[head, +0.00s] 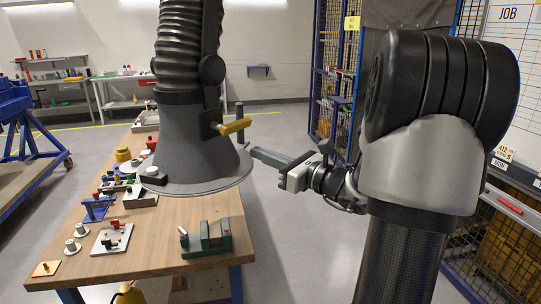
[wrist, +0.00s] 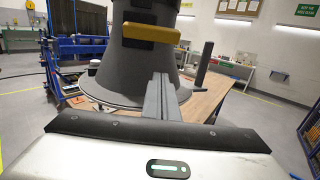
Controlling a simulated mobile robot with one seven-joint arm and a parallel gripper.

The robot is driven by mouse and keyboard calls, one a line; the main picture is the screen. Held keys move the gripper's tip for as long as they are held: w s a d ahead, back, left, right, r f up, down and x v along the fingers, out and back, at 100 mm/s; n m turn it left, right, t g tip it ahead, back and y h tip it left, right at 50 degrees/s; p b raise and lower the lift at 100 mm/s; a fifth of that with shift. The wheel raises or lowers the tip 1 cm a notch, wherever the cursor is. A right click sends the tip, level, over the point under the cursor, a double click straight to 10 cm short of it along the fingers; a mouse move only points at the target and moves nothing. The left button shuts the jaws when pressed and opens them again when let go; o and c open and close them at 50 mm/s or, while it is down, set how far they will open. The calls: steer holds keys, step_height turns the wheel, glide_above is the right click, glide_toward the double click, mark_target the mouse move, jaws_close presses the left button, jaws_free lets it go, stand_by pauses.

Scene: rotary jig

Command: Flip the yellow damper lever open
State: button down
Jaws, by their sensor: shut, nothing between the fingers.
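The yellow damper lever (head: 236,126) sticks out to the right from a dark block on the side of the grey extraction hood (head: 194,145). In the wrist view the lever (wrist: 151,33) lies roughly level across the hood (wrist: 130,72). My gripper (head: 254,151) is to the right of the hood, a little below and right of the lever, with its fingers pointing at the hood. In the wrist view the fingers (wrist: 160,84) are closed together and empty, below the lever. They look apart from the lever, though the depth gap is hard to judge.
The hood hangs over a wooden workbench (head: 160,244) holding a green fixture (head: 206,238), red-handled clamps and other small parts. A dark upright post (wrist: 204,63) stands right of the fingers in the wrist view. Open floor (head: 290,220) lies right of the bench.

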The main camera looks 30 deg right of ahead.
steer(key=x, duration=0.5)
steer(key=shift+w+a, duration=0.25)
steer(key=shift+w, duration=0.1)
steer(key=r, duration=0.1)
steer(key=s+r+p, duration=0.1)
steer(key=d+r, duration=0.1)
steer(key=shift+s+r, duration=0.35)
